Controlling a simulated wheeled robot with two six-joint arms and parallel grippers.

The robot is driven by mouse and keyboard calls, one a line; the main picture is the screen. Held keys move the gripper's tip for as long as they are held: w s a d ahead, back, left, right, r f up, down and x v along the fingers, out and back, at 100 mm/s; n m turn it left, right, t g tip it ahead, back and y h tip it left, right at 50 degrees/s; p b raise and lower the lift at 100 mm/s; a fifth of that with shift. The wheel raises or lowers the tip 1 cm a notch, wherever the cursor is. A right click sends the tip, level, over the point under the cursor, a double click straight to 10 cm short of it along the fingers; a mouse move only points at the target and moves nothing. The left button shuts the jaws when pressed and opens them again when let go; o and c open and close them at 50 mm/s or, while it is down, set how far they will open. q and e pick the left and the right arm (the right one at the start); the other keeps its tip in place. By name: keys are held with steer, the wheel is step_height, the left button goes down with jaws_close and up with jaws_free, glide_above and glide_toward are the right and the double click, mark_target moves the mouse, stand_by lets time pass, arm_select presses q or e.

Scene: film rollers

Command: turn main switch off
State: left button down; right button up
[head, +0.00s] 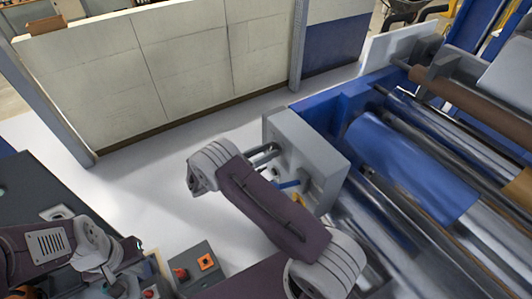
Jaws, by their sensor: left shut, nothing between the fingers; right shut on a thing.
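The main switch (298,199) shows only as a small yellow patch on the near side of a grey box (320,152) on the machine, mostly behind my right arm. My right gripper (288,184) is at this patch, with only a bluish piece showing past the arm. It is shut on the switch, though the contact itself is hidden. The handle's angle cannot be seen. My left gripper (136,246) is at the lower left, small and partly hidden by its wrist. It is shut and empty, well apart from the switch.
A small dark box (197,272) with a red button and an orange square stands below, between the arms. The blue roller machine (410,165) fills the right. A pale panel wall (180,60) stands behind. White floor (160,180) is clear between.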

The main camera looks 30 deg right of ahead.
steer(key=n, duration=1)
steer(key=shift+n, duration=0.5)
stand_by(0.3)
steer(key=o, duration=1.4)
steer(key=shift+c, duration=0.2)
steer(key=shift+d, duration=0.2)
steer(key=a+b, duration=0.4)
steer(key=a, duration=0.5)
steer(key=shift+s, duration=0.3)
